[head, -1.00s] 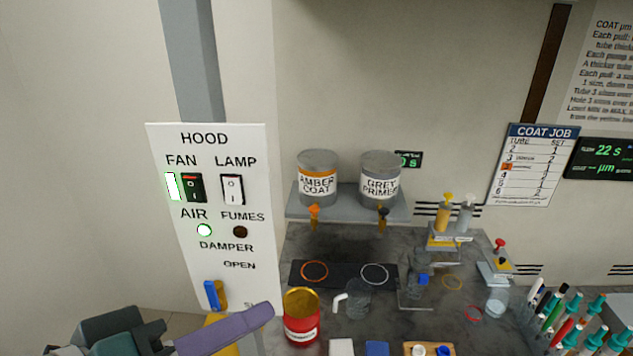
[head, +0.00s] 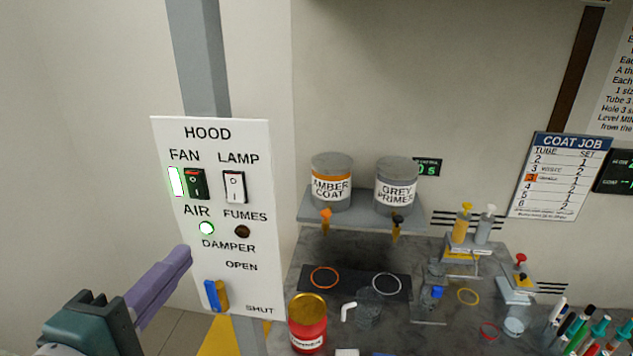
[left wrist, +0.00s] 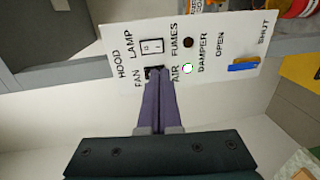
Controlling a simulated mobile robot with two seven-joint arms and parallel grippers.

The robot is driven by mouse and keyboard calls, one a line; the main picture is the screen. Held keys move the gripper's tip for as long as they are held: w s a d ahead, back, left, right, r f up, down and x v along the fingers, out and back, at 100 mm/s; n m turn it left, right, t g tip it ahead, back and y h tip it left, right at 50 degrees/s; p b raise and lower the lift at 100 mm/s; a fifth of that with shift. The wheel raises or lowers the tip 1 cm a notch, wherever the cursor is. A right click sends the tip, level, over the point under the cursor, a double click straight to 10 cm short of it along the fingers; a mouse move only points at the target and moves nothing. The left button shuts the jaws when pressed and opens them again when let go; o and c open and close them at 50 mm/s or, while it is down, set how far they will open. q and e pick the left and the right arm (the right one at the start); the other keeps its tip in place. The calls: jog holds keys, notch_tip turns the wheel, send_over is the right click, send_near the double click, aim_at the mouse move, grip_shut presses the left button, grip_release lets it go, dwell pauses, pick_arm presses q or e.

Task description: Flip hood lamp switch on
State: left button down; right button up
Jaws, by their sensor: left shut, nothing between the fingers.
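The white hood panel (head: 262,222) stands upright at the left in the head view. Its lamp switch (head: 234,187) is a white rocker in a black frame, under the word LAMP. The lamp switch also shows uncovered in the left wrist view (left wrist: 151,46). My left gripper (head: 186,256) is shut and empty, its purple fingers pointing up toward the panel's left edge. In the left wrist view its fingertips (left wrist: 155,78) overlap the fan switch and partly hide it. I cannot tell whether they touch the panel. My right gripper is not in view.
The dark fan switch (head: 195,184) sits left of the lamp switch, beside a lit strip. The air light (head: 206,228) glows; the fumes light (head: 242,232) is dark. A blue and yellow damper handle (head: 217,295) sticks out low. A red can (head: 308,330) stands right of the panel.

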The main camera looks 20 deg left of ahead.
aim_at(235, 200)
pick_arm(q)
jog(key=b+x, duration=0.2)
jog(key=x, duration=1.1)
jog(key=shift+w, duration=0.2)
jog(key=shift+w+f+b, duration=0.15)
jog(key=shift+f+b, duration=0.25)
jog(key=shift+b, duration=0.6)
jog(key=shift+r, duration=0.25)
